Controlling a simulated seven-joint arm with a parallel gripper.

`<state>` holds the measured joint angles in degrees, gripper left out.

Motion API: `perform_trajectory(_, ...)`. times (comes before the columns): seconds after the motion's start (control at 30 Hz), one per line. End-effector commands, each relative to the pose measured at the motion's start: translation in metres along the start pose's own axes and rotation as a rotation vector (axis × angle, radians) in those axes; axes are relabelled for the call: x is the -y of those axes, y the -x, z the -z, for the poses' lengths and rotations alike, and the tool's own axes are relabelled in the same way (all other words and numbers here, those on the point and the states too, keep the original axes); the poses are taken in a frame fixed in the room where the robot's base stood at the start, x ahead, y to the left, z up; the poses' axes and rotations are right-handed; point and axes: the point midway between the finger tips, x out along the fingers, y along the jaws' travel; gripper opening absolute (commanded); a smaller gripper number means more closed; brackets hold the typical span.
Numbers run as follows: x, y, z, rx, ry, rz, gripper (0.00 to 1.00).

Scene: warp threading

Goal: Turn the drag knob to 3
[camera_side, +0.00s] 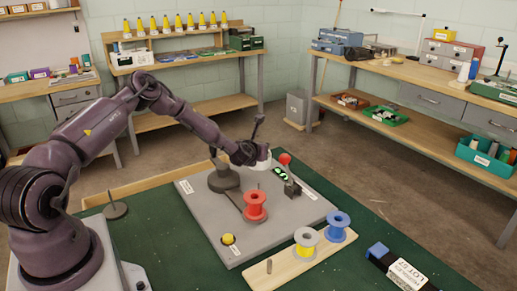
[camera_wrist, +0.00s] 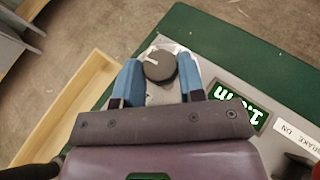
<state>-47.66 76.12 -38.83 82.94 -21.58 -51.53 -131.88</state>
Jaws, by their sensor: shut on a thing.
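The drag knob (camera_wrist: 160,67) is a dark round knob with a white pointer line, seen in the wrist view on a light plate. The pointer runs toward the upper left. My gripper (camera_wrist: 160,72) has its blue fingers on both sides of the knob and is shut on it. In the side view my gripper (camera_side: 252,157) is low over the far part of the grey panel (camera_side: 205,217), and the knob is mostly hidden there. A green-digit display (camera_wrist: 240,108) lies right of the gripper. The numbers around the knob cannot be made out.
A red-ball lever (camera_side: 285,160) stands close right of my gripper. A red spool (camera_side: 255,207) and a yellow button (camera_side: 228,239) are on the panel. A yellow spool (camera_side: 306,243) and blue spool (camera_side: 337,226) stand on a wooden board. A labelled box (camera_side: 398,268) lies at front right.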

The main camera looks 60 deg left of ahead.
Motion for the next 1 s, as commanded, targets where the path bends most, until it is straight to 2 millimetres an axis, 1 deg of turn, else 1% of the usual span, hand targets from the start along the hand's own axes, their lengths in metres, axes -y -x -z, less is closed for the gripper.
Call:
perform_trajectory(0.03,-0.003,0.0005,0.0003,-0.001,-0.015,0.035,0.13)
perform_trajectory(0.3,-0.0073,-0.0004,0.0004,-0.001,-0.1,0.243,0.13)
perform_trajectory(0.5,-0.0089,-0.0012,-0.0001,-0.001,-0.149,0.361,0.13)
perform_trajectory(0.73,-0.0092,-0.0017,-0.0004,-0.001,-0.183,0.443,0.13)
perform_trajectory(1.0,-0.0092,-0.0019,0.0,-0.002,-0.197,0.474,0.13)
